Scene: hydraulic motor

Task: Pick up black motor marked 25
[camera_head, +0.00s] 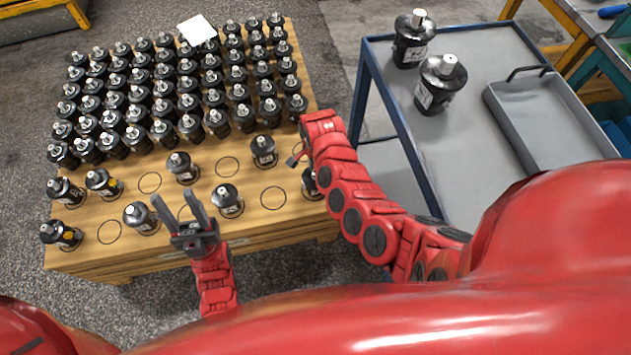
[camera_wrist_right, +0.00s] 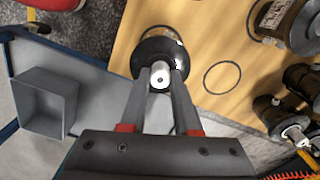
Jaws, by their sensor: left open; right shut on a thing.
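Black motors with silver shafts stand on a wooden pallet (camera_head: 150,258); I cannot read a 25 on any label. My right gripper (camera_wrist_right: 160,86) is shut on the silver shaft of a black motor (camera_wrist_right: 152,52) at the pallet's edge in the right wrist view. I cannot tell whether that motor is lifted. In the head view, a motor (camera_head: 310,186) at the pallet's right side is partly hidden by my right arm. My left gripper (camera_head: 176,197) is open and empty over the pallet's front, between a motor (camera_head: 140,215) and another motor (camera_head: 227,201).
Several more motors (camera_head: 150,95) stand in close rows behind, with a white sheet (camera_head: 197,30) on top. Empty marked circles lie between the front motors. A grey cart (camera_head: 480,150) at right carries two motors (camera_head: 437,85) and a grey tray (camera_head: 545,120).

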